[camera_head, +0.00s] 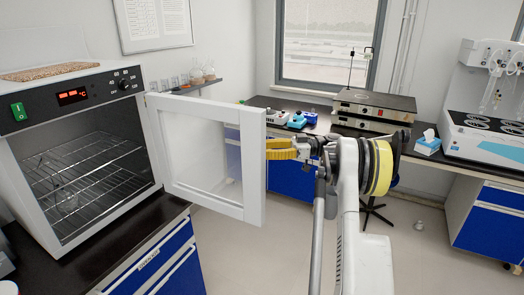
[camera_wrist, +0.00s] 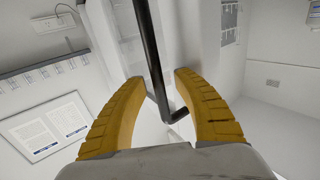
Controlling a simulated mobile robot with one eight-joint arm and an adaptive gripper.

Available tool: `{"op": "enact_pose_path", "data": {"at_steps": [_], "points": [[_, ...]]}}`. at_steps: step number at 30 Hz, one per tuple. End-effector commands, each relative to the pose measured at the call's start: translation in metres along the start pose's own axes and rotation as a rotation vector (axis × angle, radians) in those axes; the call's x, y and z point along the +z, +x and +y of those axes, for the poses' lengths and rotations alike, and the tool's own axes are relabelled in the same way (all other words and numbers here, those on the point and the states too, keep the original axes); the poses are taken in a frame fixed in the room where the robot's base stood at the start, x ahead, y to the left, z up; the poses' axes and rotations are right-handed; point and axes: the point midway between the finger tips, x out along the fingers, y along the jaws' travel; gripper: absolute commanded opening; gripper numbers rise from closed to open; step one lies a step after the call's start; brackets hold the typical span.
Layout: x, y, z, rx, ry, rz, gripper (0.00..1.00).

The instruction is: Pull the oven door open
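The oven (camera_head: 75,140) stands at the left, with its door (camera_head: 205,150) swung wide open on hinges at the right side. The door is a white frame around a clear pane. My gripper (camera_head: 268,149) is at the door's free edge, with its yellow fingers pointing left toward it. In the wrist view, the dark bar handle (camera_wrist: 152,50) runs down between the two yellow fingers (camera_wrist: 160,85). The fingers are apart, with gaps beside the bar, so the gripper looks open around the handle. In the head view the door hides the handle.
Wire racks (camera_head: 85,175) show inside the oven. The oven stands on a dark counter (camera_head: 120,245) with blue drawers. A back bench (camera_head: 300,130) carries instruments and a hot plate (camera_head: 375,103). A stool (camera_head: 372,210) stands behind my arm. Floor (camera_head: 240,255) in front is clear.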

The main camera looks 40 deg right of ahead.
Motion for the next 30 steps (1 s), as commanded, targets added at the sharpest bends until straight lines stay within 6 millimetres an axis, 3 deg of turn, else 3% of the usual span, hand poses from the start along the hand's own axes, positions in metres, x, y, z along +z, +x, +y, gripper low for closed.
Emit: {"op": "enact_pose_path", "data": {"at_steps": [8,21,30], "points": [[0.000,-0.008,0.001,0.001,0.000,0.000,0.36],[0.000,-0.098,0.000,0.003,0.000,0.000,0.36],[0.000,-0.120,0.000,0.001,0.000,0.000,0.36]]}}
